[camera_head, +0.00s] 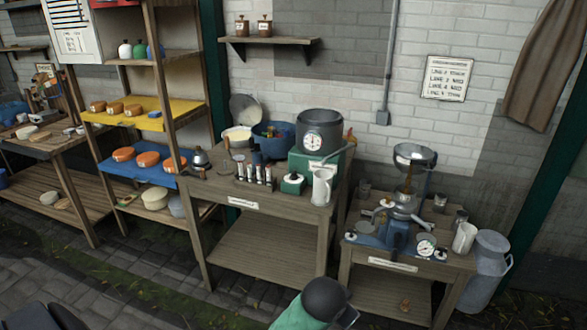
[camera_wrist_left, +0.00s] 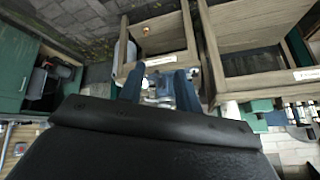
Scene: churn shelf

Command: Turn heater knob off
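The heater is a green box (camera_head: 325,165) on the middle table, under a grey pot with a round white dial. In front of it stands a smaller green box with a black knob (camera_head: 292,177); whether this is the heater's control is not clear. The knob's setting is too small to tell. Green box parts also show at the right of the left wrist view (camera_wrist_left: 252,121). My left gripper (camera_wrist_left: 160,70) is open in that view, its two blue fingers apart, with nothing held. It is not touching the knob. My right gripper is not seen.
A white jug (camera_head: 322,186) and a row of small bottles flank the small green box. A cream separator (camera_head: 405,205) stands on the right table, beside a large metal can (camera_head: 487,270). Cheese shelves are at left. Paved floor in front is mostly clear.

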